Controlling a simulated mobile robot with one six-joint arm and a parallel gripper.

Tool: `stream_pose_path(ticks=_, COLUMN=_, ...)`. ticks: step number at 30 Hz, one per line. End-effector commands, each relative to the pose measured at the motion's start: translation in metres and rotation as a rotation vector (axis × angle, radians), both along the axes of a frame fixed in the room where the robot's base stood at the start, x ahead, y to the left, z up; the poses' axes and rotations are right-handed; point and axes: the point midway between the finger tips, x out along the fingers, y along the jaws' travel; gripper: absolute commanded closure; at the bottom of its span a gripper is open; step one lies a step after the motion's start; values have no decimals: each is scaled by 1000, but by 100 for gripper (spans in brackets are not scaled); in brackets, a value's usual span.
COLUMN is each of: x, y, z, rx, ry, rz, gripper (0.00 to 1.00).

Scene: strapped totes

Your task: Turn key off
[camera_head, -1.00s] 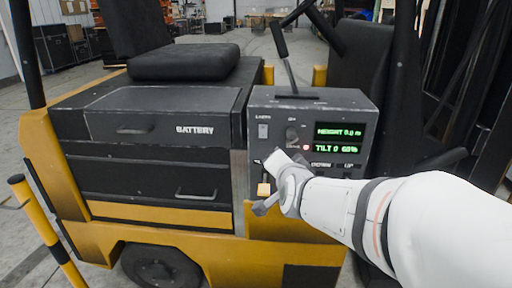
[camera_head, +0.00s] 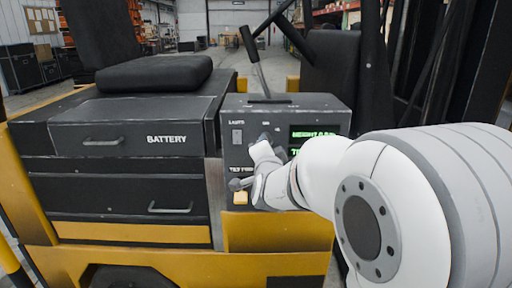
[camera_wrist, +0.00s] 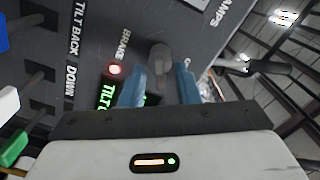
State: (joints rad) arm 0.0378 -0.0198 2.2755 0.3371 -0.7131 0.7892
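The key (camera_wrist: 160,58) is a grey, rounded piece on the dark control panel (camera_wrist: 60,30). In the wrist view it stands just beyond the tips of my gripper (camera_wrist: 160,82), between the two blue fingers. The fingers are apart, with a gap around the key; I see no contact. In the head view my gripper (camera_head: 262,148) is close in front of the panel, below the key switch, and partly hides it. The key's exact turn angle is hard to read.
A red lamp (camera_wrist: 115,70) glows beside the key, and the green display (camera_head: 312,134) is lit, partly hidden by my arm. The lamps switch (camera_head: 237,137) sits to the left.

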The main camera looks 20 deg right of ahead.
Motion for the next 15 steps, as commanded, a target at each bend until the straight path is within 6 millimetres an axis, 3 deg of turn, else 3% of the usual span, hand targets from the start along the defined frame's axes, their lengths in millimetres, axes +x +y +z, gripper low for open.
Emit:
stream_pose_path(ticks=9, x=4, y=-1, z=0, rx=0, ry=-1, rz=0, gripper=71)
stream_pose_path(ticks=15, x=4, y=-1, z=0, rx=-1, ry=-1, rz=0, gripper=86)
